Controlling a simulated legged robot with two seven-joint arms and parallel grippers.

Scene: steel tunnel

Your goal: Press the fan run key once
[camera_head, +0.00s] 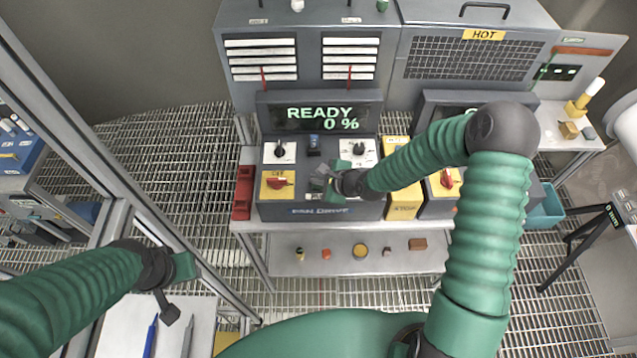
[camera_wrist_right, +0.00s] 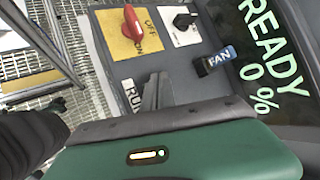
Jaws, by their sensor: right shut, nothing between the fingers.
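The drive unit (camera_head: 270,207) stands on the bench, with a display (camera_head: 318,118) reading "READY 0 %". In the right wrist view, a RUN label (camera_wrist_right: 131,96) shows on the grey panel beside my right gripper (camera_wrist_right: 155,88). A small switch with a blue FAN label (camera_wrist_right: 215,60) stands nearer the display, and it also shows in the head view (camera_head: 313,143). My right gripper (camera_head: 322,180) is shut and empty, low over the panel. The key face by the RUN label is hidden behind the fingers; contact cannot be told. My left gripper (camera_head: 172,300) is far off at lower left.
A red OFF/ON rotary switch (camera_head: 277,182) on a yellow plate and black knobs (camera_head: 280,150) share the panel. A second unit with a red switch (camera_head: 446,182) stands right, behind my right arm. Small parts lie on the lower shelf (camera_head: 340,262).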

